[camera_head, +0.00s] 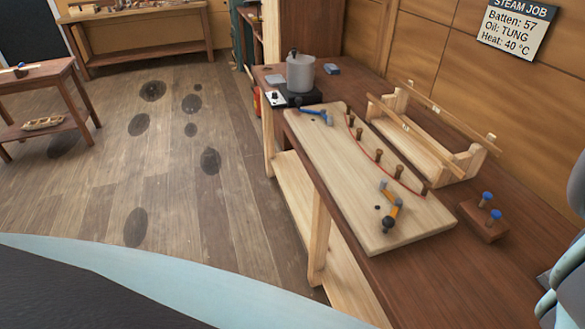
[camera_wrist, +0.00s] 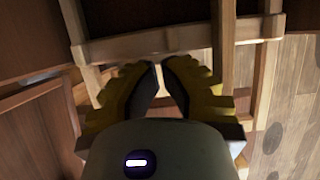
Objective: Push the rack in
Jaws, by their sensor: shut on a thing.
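In the wrist view my gripper (camera_wrist: 164,68) has its two yellow-edged dark fingers closed in at the crossbar (camera_wrist: 165,43) of a pale wooden, ladder-like frame, which looks like the rack. The fingers seem shut on this frame; the exact contact at the tips is dark and hard to see. Its side rails (camera_wrist: 228,60) run on the left and right of the gripper. A dark brown space lies beyond the crossbar. The head view does not show my gripper or this held part.
The head view shows a bench (camera_head: 345,265) with a pale board (camera_head: 330,150), a grey pot (camera_head: 301,72), a wooden cradle with battens (camera_head: 432,155) and a block with blue-topped pegs (camera_head: 482,220). A sign (camera_head: 518,28) hangs on the wall. Open floor (camera_head: 190,200) lies left.

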